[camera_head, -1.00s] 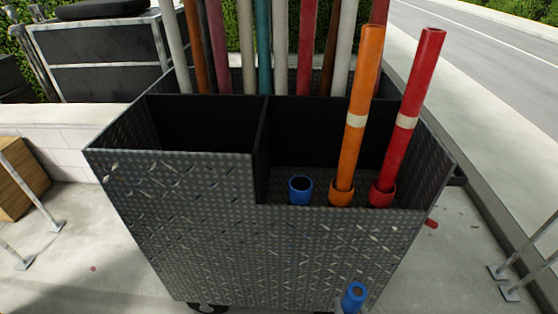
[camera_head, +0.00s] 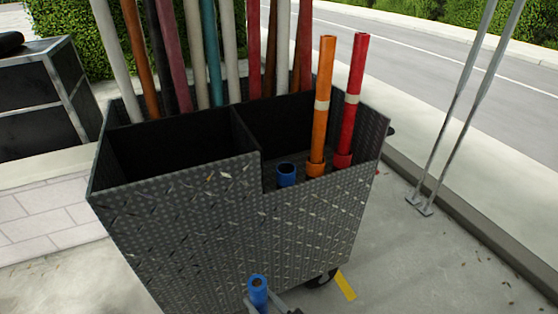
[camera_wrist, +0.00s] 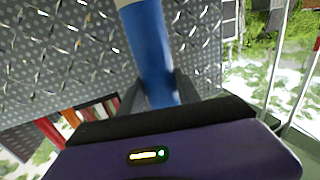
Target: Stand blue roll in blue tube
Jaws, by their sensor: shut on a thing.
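The blue roll (camera_head: 258,290) is upright in front of the cart, at the bottom of the head view, with only its upper end showing. My gripper (camera_head: 268,307) is shut on it; the wrist view shows the blue roll (camera_wrist: 152,55) between the two fingers (camera_wrist: 158,92), with a pale band at the top edge of that picture. The blue tube (camera_head: 287,174) is a short open cup in the cart's right front compartment, and it looks empty. The roll is outside the cart, in front of and lower than the tube.
The cart (camera_head: 200,235) has a tall left front wall and a lower right one. An orange roll (camera_head: 322,100) and a red roll (camera_head: 353,95) stand in holders right of the blue tube. Several long rolls stand at the back. Metal poles (camera_head: 455,120) stand at the right.

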